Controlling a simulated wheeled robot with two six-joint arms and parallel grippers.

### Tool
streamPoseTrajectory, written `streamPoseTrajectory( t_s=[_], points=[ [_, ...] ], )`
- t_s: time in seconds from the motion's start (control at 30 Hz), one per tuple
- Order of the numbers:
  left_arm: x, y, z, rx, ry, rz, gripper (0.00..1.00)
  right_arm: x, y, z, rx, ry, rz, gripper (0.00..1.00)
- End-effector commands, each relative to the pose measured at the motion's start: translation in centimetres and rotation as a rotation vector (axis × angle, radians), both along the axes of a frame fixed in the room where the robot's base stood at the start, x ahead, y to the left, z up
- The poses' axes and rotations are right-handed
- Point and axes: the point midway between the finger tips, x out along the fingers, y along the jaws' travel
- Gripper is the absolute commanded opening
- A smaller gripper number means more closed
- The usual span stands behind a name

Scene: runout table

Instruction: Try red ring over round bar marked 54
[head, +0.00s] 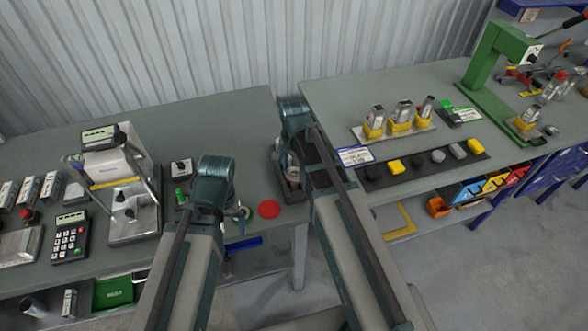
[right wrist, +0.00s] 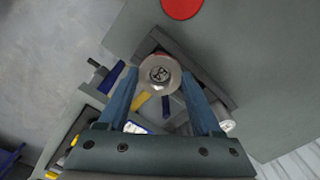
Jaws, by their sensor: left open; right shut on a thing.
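My right gripper (right wrist: 159,78) is shut on a round metal piece (right wrist: 158,70), seen end-on with a dark mark at its centre; I cannot read a number. It is above a dark tray (right wrist: 218,88), which also shows behind my right arm in the head view (head: 292,194). My left gripper (head: 238,213) is open, low over the table's front edge; small green and blue parts beside it are too small to tell. A flat red disc (head: 269,209) lies between the grippers, also at the top of the right wrist view (right wrist: 182,6). I see no hole in it.
A scale-like instrument (head: 126,190) and a keypad (head: 70,238) stand at left. On the right table (head: 340,100) are a strip of yellow, grey and black blocks (head: 437,156), yellow-based pieces (head: 400,126) and a green press (head: 490,55). A gap separates the tables.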

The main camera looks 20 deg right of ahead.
Motion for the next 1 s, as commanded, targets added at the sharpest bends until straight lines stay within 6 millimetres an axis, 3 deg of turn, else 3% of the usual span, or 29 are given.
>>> streamPoseTrajectory(
  t_s=[0.47,0.5,0.67,1.0],
  points=[
    [0.00,0.00,-0.40,0.000,0.000,0.000,0.96,0.00,0.00,-0.40,0.000,0.000,0.000,0.02],
    [0.00,0.00,-0.40,0.000,0.000,0.000,0.96,0.00,0.00,-0.40,0.000,0.000,0.000,0.71],
    [0.00,0.00,-0.40,0.000,0.000,0.000,0.96,0.00,0.00,-0.40,0.000,0.000,0.000,1.00],
    [0.00,0.00,-0.19,0.000,0.000,0.001,0.96,0.00,0.00,-0.19,0.000,0.000,0.000,1.00]
  ],
)
